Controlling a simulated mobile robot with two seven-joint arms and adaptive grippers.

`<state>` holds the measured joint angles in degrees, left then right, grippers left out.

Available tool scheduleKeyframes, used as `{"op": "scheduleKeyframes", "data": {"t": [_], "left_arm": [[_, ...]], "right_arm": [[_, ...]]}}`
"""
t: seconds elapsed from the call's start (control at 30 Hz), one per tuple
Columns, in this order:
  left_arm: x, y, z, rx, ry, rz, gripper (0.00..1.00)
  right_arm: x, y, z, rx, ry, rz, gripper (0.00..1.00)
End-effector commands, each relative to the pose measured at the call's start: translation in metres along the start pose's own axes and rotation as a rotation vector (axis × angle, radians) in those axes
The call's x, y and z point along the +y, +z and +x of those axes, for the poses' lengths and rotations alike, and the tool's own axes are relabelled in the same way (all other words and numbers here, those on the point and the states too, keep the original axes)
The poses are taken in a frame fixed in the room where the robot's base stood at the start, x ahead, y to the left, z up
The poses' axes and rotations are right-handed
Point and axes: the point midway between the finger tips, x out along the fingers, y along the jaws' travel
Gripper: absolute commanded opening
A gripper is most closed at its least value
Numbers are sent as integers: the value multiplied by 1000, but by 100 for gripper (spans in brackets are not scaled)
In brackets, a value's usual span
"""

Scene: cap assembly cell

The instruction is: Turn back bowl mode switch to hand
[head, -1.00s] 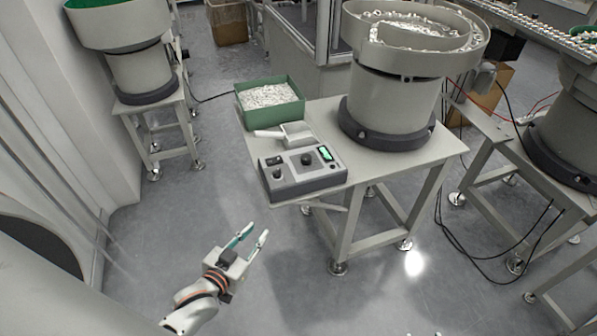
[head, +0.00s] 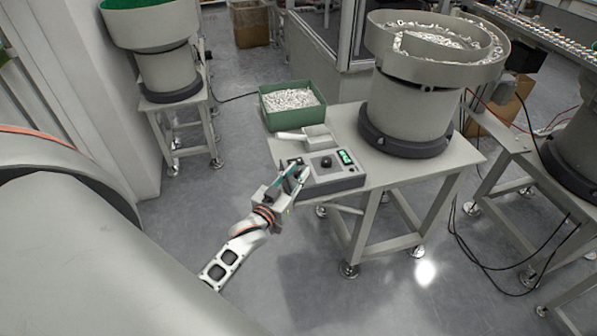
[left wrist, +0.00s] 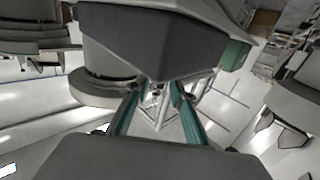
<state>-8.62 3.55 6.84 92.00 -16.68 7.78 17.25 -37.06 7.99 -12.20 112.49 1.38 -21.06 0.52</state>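The control box (head: 335,181) sits at the front left corner of the back bowl's table. Its top has a dark round knob (head: 326,162) and a lit green display (head: 345,157). The left part of its top is partly hidden behind my left gripper, so I cannot read any switch position there. My left gripper (head: 301,172) is at the box's front left corner, its fingers pointing at it. In the left wrist view its two teal fingers (left wrist: 161,90) stand apart with nothing between them. Contact with the box cannot be told. My right gripper is not in view.
A green bin of small parts (head: 291,101) and a light scoop (head: 314,136) lie behind the box. The bowl feeder (head: 408,108) stands to its right on the table (head: 440,165). Another feeder (head: 165,70) stands back left. Floor in front is clear.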

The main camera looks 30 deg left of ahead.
Motion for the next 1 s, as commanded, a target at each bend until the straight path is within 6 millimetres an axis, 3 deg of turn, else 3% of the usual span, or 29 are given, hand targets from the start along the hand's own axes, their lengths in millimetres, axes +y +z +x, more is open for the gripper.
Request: {"op": "scheduleKeyframes", "data": {"t": [0.37,0.47,1.0], "left_arm": [[0,0,7,-1,0,1,24],[0,0,6,-1,0,1,0],[-1,-2,7,-1,92,7,0]], "right_arm": [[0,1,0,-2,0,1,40],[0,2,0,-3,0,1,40],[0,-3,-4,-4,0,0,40]]}}
